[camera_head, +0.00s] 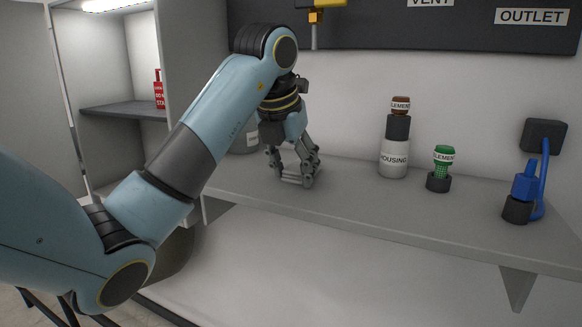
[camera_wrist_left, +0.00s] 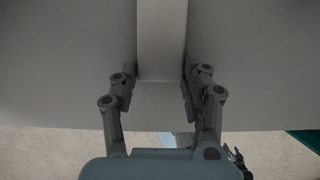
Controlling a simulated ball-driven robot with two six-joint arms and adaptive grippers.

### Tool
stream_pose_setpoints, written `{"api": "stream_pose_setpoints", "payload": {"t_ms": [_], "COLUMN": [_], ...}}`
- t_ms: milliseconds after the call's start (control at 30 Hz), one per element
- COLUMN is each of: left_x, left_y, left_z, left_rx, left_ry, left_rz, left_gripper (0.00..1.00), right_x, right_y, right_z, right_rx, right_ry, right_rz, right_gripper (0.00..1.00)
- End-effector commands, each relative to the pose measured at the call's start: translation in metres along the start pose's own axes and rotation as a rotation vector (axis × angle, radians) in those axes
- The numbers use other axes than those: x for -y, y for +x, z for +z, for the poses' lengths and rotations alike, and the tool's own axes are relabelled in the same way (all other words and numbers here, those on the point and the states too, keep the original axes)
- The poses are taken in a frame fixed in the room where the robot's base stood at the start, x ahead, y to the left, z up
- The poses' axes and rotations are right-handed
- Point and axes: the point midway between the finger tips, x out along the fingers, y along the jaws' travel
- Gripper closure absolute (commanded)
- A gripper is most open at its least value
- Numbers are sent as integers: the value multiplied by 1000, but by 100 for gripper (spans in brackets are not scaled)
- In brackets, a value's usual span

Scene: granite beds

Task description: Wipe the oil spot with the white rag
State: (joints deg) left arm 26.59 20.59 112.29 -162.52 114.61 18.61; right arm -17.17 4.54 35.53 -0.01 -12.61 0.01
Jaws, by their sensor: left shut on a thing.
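My left gripper (camera_head: 294,178) is low over the front part of the grey shelf, left of the bottles, fingers pointing down. Its two fingers (camera_wrist_left: 160,92) stand on either side of a pale, flat-sided piece, which I take to be the white rag (camera_wrist_left: 162,40); they are shut on it. In the head view the fingers mostly hide this piece. I cannot make out an oil spot in either view. A small dark jointed shape at the lower right of the wrist view looks like my right gripper (camera_wrist_left: 237,158); its jaws are too small to read.
On the grey shelf (camera_head: 350,208) stand a white housing bottle with a brown element (camera_head: 395,158), a green element (camera_head: 442,160) in a dark cap, and a blue fitting (camera_head: 524,182). A grey container (camera_head: 244,142) stands behind my left arm. A red bottle (camera_head: 159,92) is in the cabinet.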

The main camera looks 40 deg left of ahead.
Motion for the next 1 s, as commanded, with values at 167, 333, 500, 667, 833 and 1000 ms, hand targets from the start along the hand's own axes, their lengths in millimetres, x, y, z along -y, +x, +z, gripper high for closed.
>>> {"api": "stream_pose_setpoints", "payload": {"t_ms": [167, 333, 500, 667, 833, 1000], "left_x": [-16, -20, -20, -20, -20, -19], "left_y": [-1, -1, -1, -5, -15, -19], "left_z": [0, 0, 0, 2, 6, 8], "left_rx": [-1, -1, 0, 1, 2, 1], "left_ry": [0, -1, -1, -1, -1, -1], "left_rz": [5, 3, 2, 2, 2, 2], "left_gripper": [79, 79, 79, 79, 79, 79], "right_x": [-1, -2, -1, -2, -2, -3], "right_y": [-2, -2, -2, -5, -14, -18], "right_z": [0, 0, 0, -1, -3, -4], "right_rx": [0, 0, 0, -1, -3, -4], "right_ry": [-1, -1, -1, -1, 0, 0], "right_rz": [1, 1, 1, 1, 1, 1], "right_gripper": [30, 30, 30, 30, 30, 30]}}
